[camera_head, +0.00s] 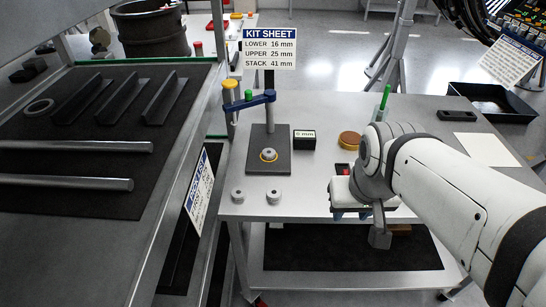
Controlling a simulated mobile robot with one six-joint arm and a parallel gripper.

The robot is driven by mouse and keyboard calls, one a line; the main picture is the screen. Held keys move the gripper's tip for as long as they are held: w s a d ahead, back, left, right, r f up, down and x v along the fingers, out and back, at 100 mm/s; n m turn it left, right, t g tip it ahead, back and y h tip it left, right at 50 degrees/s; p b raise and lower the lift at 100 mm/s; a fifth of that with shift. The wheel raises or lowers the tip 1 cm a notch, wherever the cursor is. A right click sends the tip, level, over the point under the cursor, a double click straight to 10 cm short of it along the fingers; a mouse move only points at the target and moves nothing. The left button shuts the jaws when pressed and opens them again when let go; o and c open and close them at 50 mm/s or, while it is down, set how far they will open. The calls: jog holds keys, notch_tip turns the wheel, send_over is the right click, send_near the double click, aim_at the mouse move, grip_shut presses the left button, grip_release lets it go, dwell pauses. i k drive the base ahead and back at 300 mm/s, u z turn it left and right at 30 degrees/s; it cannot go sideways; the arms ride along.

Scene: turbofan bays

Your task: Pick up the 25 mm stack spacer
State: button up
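Two small grey ring-shaped spacers stand apart near the front left edge of the grey workbench (310,200): a left spacer (238,197) and a right spacer (273,197). I cannot read a size on either, so I cannot tell which is 25 mm.
A kit sheet (269,48) reads lower 16, upper 25, stack 41 mm. A black block (304,140) marked 6 mm and a brown round part (349,140) stand behind. A dark-matted rack (90,205) flanks the bench on the left. Bare bench lies between spacers and gripper.

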aim_at(274, 193)
jog(key=z, duration=0.25)
jog(key=k, duration=0.15)
jog(key=u, duration=1.7)
jog(key=k, duration=1.55)
jog(key=z, duration=0.75)
jog(key=i, duration=1.65)
jog(key=z, duration=0.1)
